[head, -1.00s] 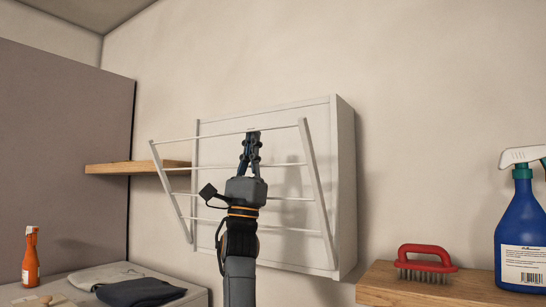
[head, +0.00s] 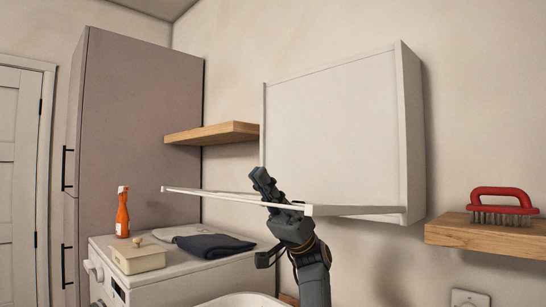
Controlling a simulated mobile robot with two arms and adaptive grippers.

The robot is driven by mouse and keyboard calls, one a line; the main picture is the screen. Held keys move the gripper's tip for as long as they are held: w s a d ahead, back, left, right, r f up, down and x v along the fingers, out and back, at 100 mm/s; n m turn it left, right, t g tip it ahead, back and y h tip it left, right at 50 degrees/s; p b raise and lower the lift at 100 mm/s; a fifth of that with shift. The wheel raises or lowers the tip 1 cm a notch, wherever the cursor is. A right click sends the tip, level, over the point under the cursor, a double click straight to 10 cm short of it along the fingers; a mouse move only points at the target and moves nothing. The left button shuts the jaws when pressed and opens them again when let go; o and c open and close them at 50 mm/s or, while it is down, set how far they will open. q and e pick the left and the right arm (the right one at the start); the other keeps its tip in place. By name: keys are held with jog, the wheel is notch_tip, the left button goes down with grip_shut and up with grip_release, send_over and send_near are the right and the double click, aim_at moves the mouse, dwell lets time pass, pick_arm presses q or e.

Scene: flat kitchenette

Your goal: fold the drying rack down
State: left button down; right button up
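The white drying rack is on the wall, with its flat back box (head: 335,125) upright. Its hinged frame (head: 210,194) sticks out from the bottom of the box, about level, seen nearly edge-on.
A wooden shelf with a red brush (head: 502,199) is at the right. Another wooden shelf (head: 212,133) is left of the rack, beside a tall grey cabinet (head: 140,120). Below is a white appliance (head: 190,283) with an orange bottle (head: 122,213), box and dark cloth (head: 214,245).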

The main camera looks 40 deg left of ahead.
pick_arm(q)
notch_tip(320, 180, down, 6)
jog(key=shift+s+r+b, duration=0.15)
jog(key=shift+r+b, duration=0.05)
jog(key=shift+b, duration=0.45)
send_near(253, 203)
jog(key=shift+w+a+f, duration=0.15)
jog(key=shift+w+a, duration=0.1)
jog(key=shift+w, duration=0.45)
